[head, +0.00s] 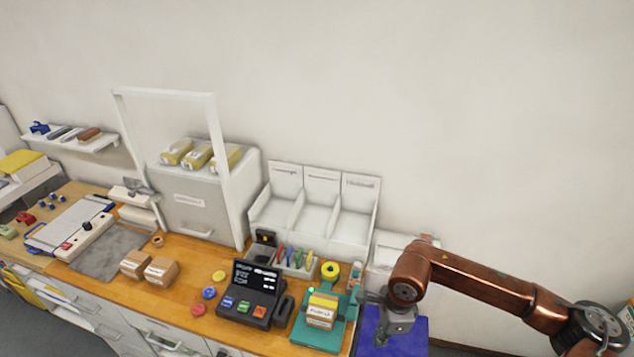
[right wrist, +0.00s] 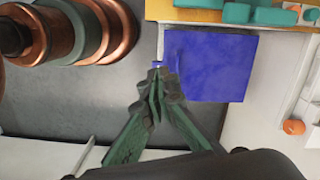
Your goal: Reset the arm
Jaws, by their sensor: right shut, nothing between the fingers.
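My right arm (head: 490,287), copper-coloured, comes in from the right edge in the head view and bends down at its elbow. My right gripper (head: 392,338) hangs near the bottom of that view, at the right end of the counter, in front of a blue panel. In the right wrist view my right gripper (right wrist: 157,75) has its green fingers together with nothing between them. The blue panel (right wrist: 212,66) lies beyond the fingertips there; I cannot tell whether they touch it. My left gripper is not in view.
The wooden counter (head: 190,280) holds a black terminal (head: 250,292), a teal stand with a small box (head: 320,310), two cardboard boxes and coloured buttons. A white three-compartment bin (head: 312,208) and a white frame (head: 230,170) stand behind. The wall above my arm is clear.

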